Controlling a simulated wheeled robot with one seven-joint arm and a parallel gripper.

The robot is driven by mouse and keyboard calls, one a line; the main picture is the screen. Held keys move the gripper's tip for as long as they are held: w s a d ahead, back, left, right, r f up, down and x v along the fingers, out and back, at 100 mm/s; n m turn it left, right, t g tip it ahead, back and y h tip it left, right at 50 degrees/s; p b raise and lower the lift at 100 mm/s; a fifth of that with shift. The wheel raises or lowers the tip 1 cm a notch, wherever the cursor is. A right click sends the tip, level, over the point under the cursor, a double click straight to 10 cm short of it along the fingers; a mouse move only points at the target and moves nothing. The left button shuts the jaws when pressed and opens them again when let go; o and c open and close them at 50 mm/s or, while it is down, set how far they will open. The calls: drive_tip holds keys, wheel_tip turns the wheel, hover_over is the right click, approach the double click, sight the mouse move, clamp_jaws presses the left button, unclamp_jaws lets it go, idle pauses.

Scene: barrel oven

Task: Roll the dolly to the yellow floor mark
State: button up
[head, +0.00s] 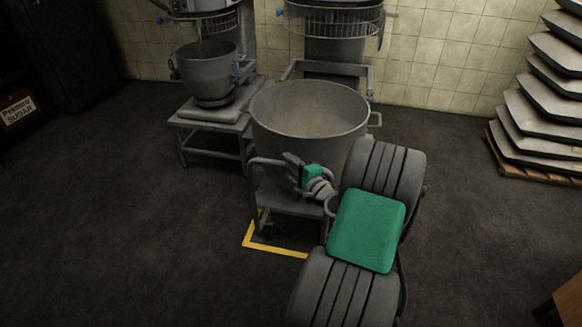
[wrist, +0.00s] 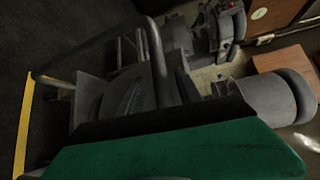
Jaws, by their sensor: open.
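The dolly (head: 284,205) is a grey wheeled metal frame carrying a large steel mixing bowl (head: 309,140). The yellow floor mark (head: 274,250) shows as a corner at the dolly's near left. The visible caster stands just inside that corner; the far parts of the mark are hidden. A yellow strip also shows in the wrist view (wrist: 24,120). My gripper (head: 310,180) is at the dolly's near side, close to its handle rail, and is open. A bent grey tube (wrist: 157,62) crosses the wrist view. I cannot tell whether the fingers touch the rail.
Two mixers stand behind; the left one (head: 208,72) has its own bowl on a low stand. Stacked trays (head: 540,110) on a wooden pallet are at the right. A sugar bin (head: 18,112) is at the far left. The dark floor at left and front is clear.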

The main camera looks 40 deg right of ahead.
drive_tip(key=shift+s, duration=0.15)
drive_tip(key=s+r+p, duration=0.1)
drive_tip(key=s, duration=0.6)
drive_tip(key=shift+s+a+p, duration=0.25)
drive_tip(key=shift+a+p, duration=0.1)
drive_tip(key=shift+a, duration=0.1)
